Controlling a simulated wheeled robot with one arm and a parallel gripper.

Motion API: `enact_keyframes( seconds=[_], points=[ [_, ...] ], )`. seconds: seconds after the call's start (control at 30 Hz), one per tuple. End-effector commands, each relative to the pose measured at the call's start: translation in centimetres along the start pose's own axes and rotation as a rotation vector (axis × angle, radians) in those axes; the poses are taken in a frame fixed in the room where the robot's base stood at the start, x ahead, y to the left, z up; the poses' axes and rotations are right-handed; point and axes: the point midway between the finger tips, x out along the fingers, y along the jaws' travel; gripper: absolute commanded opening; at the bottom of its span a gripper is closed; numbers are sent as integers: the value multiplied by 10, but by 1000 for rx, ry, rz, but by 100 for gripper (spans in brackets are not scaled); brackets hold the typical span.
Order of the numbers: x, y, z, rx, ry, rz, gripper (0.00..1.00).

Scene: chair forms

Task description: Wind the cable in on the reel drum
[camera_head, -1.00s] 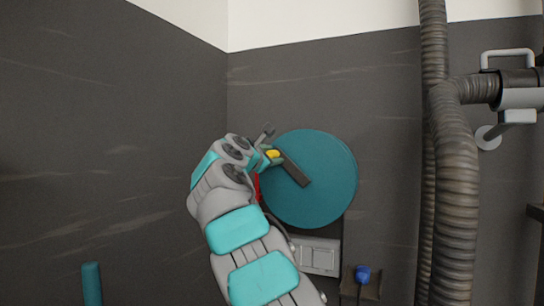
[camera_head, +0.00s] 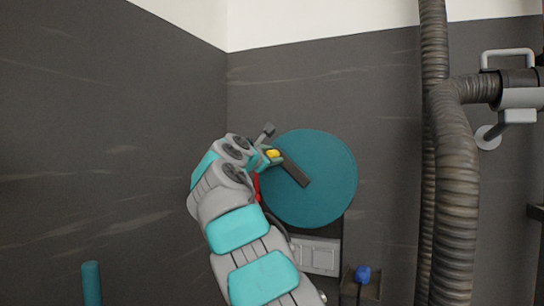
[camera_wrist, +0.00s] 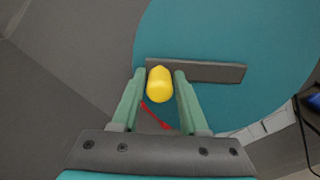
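The teal reel drum (camera_head: 325,195) is a large round disc in front of the dark wall. A dark crank bar (camera_head: 293,172) lies across its face, with a yellow knob (camera_head: 273,153) at the bar's upper left end. In the wrist view the knob (camera_wrist: 160,85) stands between the two green fingers of my gripper (camera_wrist: 160,72). A narrow gap shows on each side of the knob, so my gripper is open around it. A red strip (camera_wrist: 155,117), perhaps the cable, shows beyond the fingers; its ends are hidden.
A white switch plate (camera_head: 318,256) is below the drum. A blue plug-like piece (camera_head: 362,274) sits on a small dark box to its right. Thick ribbed hoses (camera_head: 457,190) run down the right side. A teal post (camera_head: 91,284) stands at lower left. The left wall is bare.

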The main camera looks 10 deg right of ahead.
Motion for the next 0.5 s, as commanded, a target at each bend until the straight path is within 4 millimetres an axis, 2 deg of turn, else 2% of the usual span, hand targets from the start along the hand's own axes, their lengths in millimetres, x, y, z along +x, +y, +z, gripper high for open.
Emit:
enact_keyframes(
  seconds=[0.13, 0.4, 0.5],
  points=[
    [0, -2, -5, -2, 0, 0, 44],
    [0, -10, -38, 0, 0, 1, 44],
    [0, -12, -44, -1, 0, 1, 44]
  ],
)
